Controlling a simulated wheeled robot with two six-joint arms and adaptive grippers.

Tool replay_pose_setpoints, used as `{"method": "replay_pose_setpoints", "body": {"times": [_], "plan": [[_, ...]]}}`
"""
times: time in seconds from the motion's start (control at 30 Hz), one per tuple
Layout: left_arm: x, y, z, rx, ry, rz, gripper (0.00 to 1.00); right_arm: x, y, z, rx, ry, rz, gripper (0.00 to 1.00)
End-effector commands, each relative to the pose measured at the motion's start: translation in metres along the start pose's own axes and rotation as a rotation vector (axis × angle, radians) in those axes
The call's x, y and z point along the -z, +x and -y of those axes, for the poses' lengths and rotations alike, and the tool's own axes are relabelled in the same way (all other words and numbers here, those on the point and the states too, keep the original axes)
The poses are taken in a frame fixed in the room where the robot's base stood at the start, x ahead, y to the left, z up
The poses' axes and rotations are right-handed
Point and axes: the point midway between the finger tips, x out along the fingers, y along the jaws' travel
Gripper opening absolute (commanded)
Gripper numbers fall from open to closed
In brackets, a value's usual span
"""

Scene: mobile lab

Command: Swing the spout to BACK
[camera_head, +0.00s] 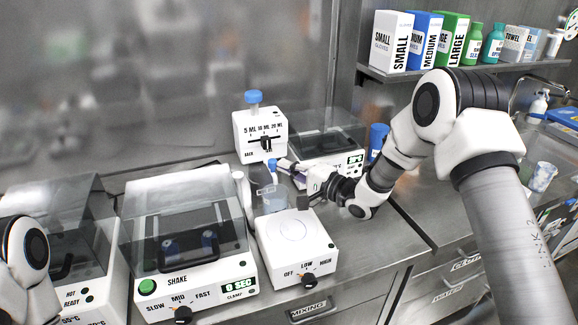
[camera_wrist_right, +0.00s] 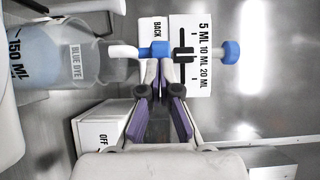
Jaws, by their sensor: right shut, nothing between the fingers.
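The white dispenser (camera_head: 260,137) stands at the back, with a blue top knob (camera_head: 253,97) and a 5, 10 and 20 ML scale. It shows sideways in the right wrist view (camera_wrist_right: 203,75), with a BACK label. Its spout (camera_wrist_right: 125,51) has a blue collar (camera_wrist_right: 155,50) and points over a beaker (camera_wrist_right: 70,60) labelled BLUE DYE, which also shows in the head view (camera_head: 273,202). My right gripper (camera_head: 287,167) is shut and empty, its fingertips close to the spout; contact is unclear. My left gripper is out of view; only part of its arm shows.
A white hotplate (camera_head: 296,250) is in front of the dispenser. A lidded shaker (camera_head: 190,270) stands to its left. Another lidded device (camera_head: 325,140) and a blue-capped bottle (camera_head: 378,138) are behind my right arm. A shelf (camera_head: 440,70) holds glove boxes and bottles.

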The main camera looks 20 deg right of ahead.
Motion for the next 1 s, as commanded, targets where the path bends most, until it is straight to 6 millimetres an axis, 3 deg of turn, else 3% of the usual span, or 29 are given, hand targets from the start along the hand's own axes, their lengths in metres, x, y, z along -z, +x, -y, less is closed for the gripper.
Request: {"method": "replay_pose_setpoints", "body": {"times": [0.57, 1.0], "plan": [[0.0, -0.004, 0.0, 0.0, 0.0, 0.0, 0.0, -0.01, 0.003, 0.0, -0.001, 0.001, 0.002, 0.0], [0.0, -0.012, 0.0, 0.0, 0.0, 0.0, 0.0, -0.036, 0.018, 0.001, -0.001, -0.001, 0.002, 0.0]]}}
